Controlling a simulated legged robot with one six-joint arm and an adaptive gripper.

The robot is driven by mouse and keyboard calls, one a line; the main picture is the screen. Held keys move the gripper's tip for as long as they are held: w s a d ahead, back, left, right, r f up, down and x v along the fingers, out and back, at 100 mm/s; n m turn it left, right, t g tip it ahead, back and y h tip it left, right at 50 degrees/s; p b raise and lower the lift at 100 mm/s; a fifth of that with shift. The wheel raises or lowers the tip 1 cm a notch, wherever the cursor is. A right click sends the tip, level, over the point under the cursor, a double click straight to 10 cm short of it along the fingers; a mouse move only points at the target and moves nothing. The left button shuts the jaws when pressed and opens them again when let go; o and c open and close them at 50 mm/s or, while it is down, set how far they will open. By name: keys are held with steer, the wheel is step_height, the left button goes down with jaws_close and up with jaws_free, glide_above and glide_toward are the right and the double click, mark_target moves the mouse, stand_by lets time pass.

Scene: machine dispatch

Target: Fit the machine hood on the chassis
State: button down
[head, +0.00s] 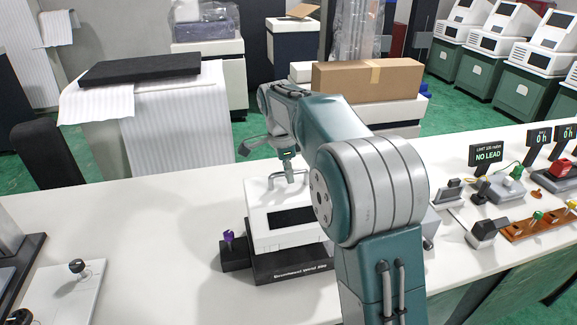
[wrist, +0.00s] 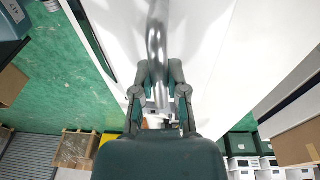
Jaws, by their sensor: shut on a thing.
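The white machine hood (head: 262,238) has a dark rectangular panel and a metal bar handle on top. It is upright over the black chassis (head: 275,270), which stands on the white table with lettering on its front edge. The hood's lower edge looks very close to the chassis; I cannot tell whether it is fully seated. My gripper (head: 289,164) is above the hood, shut on its handle. In the wrist view, my gripper's fingers (wrist: 161,80) close on both sides of the metal handle (wrist: 157,38). My arm hides the hood's right side.
A dark block with a purple knob (head: 229,237) stands left of the chassis. A white plate with a black knob (head: 78,268) lies at the left. Signs, including "NO LEAD" (head: 487,154), and several small parts fill the right. The table between is clear.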

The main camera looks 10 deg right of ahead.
mark_target(288, 186)
steer(key=shift+f, duration=0.85)
steer(key=shift+s, duration=0.1)
steer(key=shift+f, duration=1.6)
stand_by(1.3)
steer(key=c, duration=0.6)
jaws_free()
steer(key=shift+f, duration=0.1)
steer(key=r, duration=0.4)
steer(key=a+r, duration=0.1)
steer(key=r, duration=0.3)
steer(key=w+r, duration=0.1)
steer(key=r, duration=0.2)
steer(key=shift+a+r, duration=0.25)
steer(key=shift+r, duration=0.15)
